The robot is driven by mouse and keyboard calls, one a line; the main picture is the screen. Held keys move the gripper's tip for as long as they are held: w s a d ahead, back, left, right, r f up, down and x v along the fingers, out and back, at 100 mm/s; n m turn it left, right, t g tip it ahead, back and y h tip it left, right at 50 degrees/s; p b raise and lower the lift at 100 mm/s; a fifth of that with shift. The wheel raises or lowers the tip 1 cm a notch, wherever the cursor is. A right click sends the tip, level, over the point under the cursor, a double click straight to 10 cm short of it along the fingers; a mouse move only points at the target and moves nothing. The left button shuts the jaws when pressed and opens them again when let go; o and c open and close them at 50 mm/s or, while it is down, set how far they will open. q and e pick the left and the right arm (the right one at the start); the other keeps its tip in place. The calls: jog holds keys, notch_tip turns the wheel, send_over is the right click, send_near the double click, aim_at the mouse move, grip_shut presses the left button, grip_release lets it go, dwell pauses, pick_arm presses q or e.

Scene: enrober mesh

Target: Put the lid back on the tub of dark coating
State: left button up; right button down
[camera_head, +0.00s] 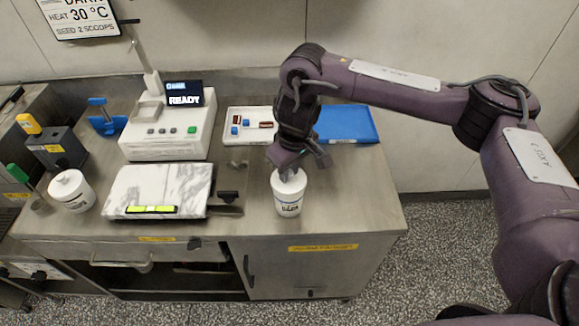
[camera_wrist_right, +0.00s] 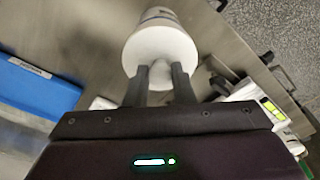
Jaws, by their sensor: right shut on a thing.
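A white tub (camera_head: 288,202) with a dark printed label stands upright at the front right of the steel bench; the print is too small to read surely. A round white lid (camera_head: 287,182) is at its mouth, and I cannot tell whether it is fully seated. My right gripper (camera_head: 291,168) points down over the tub. In the right wrist view the gripper (camera_wrist_right: 160,72) is shut on the knob of the white lid (camera_wrist_right: 160,45), with the tub (camera_wrist_right: 160,15) right behind it. My left gripper is not in view.
Another white lidded tub (camera_head: 72,191) stands at the left beside a marble slab (camera_head: 157,186). A machine reading READY (camera_head: 165,136) is behind the slab. A white tray (camera_head: 235,143) and a blue tray (camera_head: 352,122) lie at the back. Bench right of the tub is clear.

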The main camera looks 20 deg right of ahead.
dwell(0.3)
jog(key=c, duration=0.7)
grip_release()
jog(key=shift+r, duration=0.1)
jog(key=shift+r+p, duration=3.45)
jog(key=shift+p, duration=0.65)
grip_shut()
